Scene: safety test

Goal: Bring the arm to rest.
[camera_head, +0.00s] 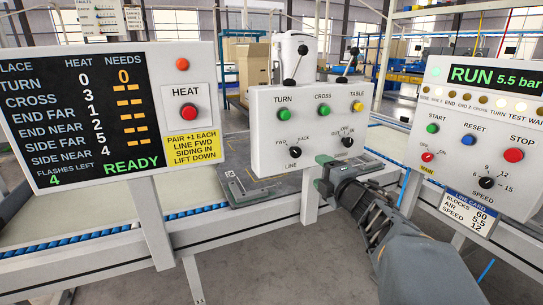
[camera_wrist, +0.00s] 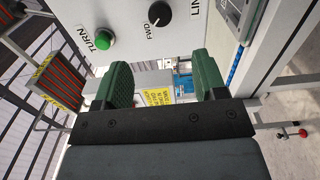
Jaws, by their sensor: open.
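My gripper (camera_head: 322,175) is in front of the lower edge of the middle control panel (camera_head: 262,120) in the head view, below its right-hand knob (camera_head: 347,142). My arm reaches in from the lower right. In the wrist view the two green fingers of my gripper (camera_wrist: 161,82) stand wide apart with nothing held between them. The green TURN button (camera_wrist: 104,40) and the black LINE knob (camera_wrist: 160,13) lie beyond the fingers there.
The left board (camera_head: 110,170) reads READY and carries a red HEAT button (camera_head: 189,112). The right panel (camera_head: 522,75) reads RUN, 5.5 bar, with START, RESET and STOP buttons. Two levers (camera_head: 295,65) rise above the middle panel. A conveyor (camera_head: 110,205) runs behind the panels.

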